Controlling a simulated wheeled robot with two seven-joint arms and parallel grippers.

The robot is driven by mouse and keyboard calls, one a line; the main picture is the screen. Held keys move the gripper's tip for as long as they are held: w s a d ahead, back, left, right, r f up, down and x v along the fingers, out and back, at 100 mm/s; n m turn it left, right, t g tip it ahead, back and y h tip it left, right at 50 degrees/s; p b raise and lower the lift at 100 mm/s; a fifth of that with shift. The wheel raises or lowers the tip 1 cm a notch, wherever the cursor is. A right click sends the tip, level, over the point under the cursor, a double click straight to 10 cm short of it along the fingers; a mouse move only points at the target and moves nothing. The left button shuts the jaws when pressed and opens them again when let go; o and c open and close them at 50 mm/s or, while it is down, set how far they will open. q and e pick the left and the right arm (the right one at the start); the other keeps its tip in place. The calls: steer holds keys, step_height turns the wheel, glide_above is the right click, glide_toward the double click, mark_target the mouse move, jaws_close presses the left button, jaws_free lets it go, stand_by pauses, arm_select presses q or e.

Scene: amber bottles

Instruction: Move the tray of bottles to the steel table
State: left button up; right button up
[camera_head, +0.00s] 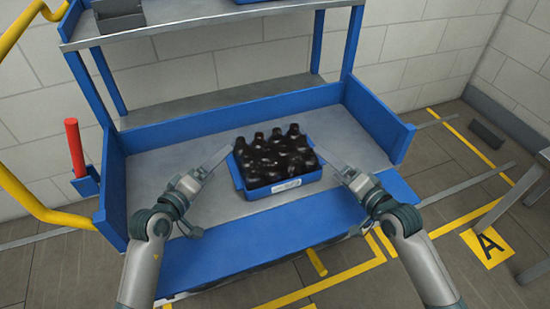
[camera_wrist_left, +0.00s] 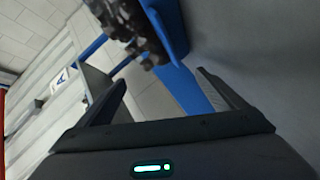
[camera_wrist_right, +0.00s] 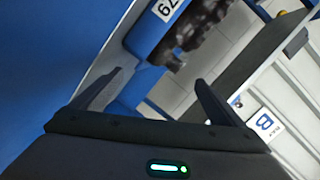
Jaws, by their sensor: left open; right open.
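A blue tray (camera_head: 248,193) full of dark bottles (camera_head: 272,155) sits on the grey deck of a blue cart. A white label is on its front wall. My left gripper (camera_head: 218,160) is open at the tray's left side, and my right gripper (camera_head: 331,160) is open at its right side. Both look empty. The left wrist view shows the bottles (camera_wrist_left: 135,30) and blue tray wall (camera_wrist_left: 172,28) beyond the open fingers. The right wrist view shows the tray (camera_wrist_right: 148,38) with its label and bottles (camera_wrist_right: 195,50) beyond the fingers. I cannot tell whether any finger touches the tray.
The cart deck (camera_head: 345,135) has low blue walls at the back and sides. An upper shelf (camera_head: 215,18) with a grey bin (camera_head: 118,15) is above. A yellow rail (camera_head: 35,205) and red handle (camera_head: 74,148) are left. Grey metal pieces (camera_head: 530,180) show at the right edge; the steel table is not clearly identifiable.

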mark_target(231, 160)
arm_select(q)
steer(key=x, duration=0.7)
steer(key=shift+w+d, duration=0.1)
steer(key=shift+w, duration=0.1)
arm_select(e)
steer(key=x, duration=0.7)
steer(key=shift+w+a, duration=0.15)
steer(key=shift+w, duration=0.05)
arm_select(q)
steer(key=c, duration=2.1)
arm_select(e)
steer(key=c, duration=2.1)
arm_select(q)
steer(key=shift+d+r, duration=0.1)
steer(key=shift+r, duration=0.05)
arm_select(e)
steer(key=shift+r, duration=0.2)
